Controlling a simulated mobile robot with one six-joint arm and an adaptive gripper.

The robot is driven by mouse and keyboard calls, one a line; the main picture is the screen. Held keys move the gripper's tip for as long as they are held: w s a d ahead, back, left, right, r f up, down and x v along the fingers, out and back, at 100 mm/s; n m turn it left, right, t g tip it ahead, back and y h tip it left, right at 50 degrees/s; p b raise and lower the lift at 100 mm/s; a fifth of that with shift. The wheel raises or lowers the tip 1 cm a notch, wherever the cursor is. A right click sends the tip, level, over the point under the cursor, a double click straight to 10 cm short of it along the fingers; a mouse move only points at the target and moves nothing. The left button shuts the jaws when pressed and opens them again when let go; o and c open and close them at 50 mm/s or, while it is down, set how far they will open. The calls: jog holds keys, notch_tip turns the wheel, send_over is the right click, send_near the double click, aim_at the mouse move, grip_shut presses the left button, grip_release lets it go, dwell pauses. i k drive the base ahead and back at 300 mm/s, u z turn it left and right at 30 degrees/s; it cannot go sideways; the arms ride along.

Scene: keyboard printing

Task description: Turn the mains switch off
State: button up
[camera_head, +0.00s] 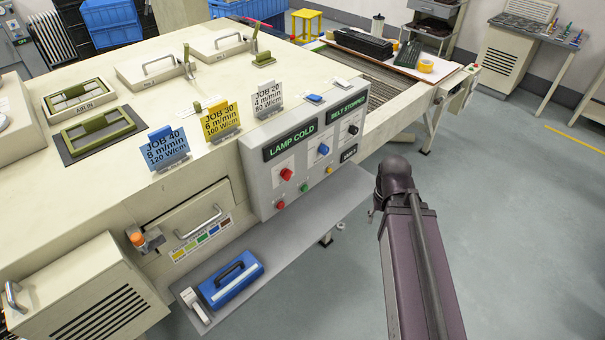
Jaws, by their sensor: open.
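The grey control panel (262,164) stands on the front of the cream machine. Its two dark displays read LAMP COLD (291,144) and BELT STOPPED (333,118). It carries a red knob (286,174), a blue knob (323,149) and a black knob (353,129), with small buttons below. A small black label (349,154) near the lower right seems to read MAINS. I cannot tell which control it marks or how that control is set. My arm rises at the lower right, apart from the panel. My gripper cannot be made out.
A grey shelf (305,220) juts out below the panel and holds a blue handled tool (232,282). Job cards (166,150) stand on the machine's top edge. The conveyor (385,85) extends behind my arm. The floor (500,210) at right is clear.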

aim_at(286, 174)
jog(key=z, duration=0.25)
jog(key=k, duration=1.3)
jog(key=u, duration=0.55)
jog(key=i, duration=1)
jog(key=u, duration=0.1)
